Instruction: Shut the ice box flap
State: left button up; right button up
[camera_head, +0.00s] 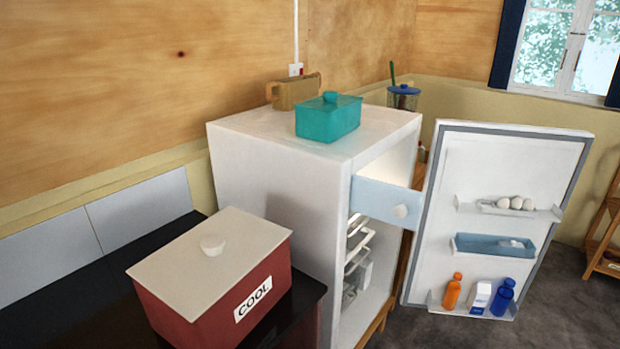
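The ice box flap (372,195) is a pale blue panel with a round white knob, in the upper part of the open white fridge (270,180). A bright, lit interior shows above the flap's top edge, so the flap does not cover that upper opening. Its exact tilt is hard to tell. The fridge door (500,170) stands wide open to the right, with its shelves facing me. Wire shelves (357,245) show below the flap. Neither of my grippers is in view.
A red box (185,302) marked COOL stands on the black counter (60,310) at front left. A teal lidded dish (328,117) and a brown container (290,94) sit on the fridge. Bottles (453,290) stand in the door's bottom shelf. Dark floor (560,310) is clear at right.

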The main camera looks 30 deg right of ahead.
aim_at(386, 203)
jog(key=z, duration=1.2)
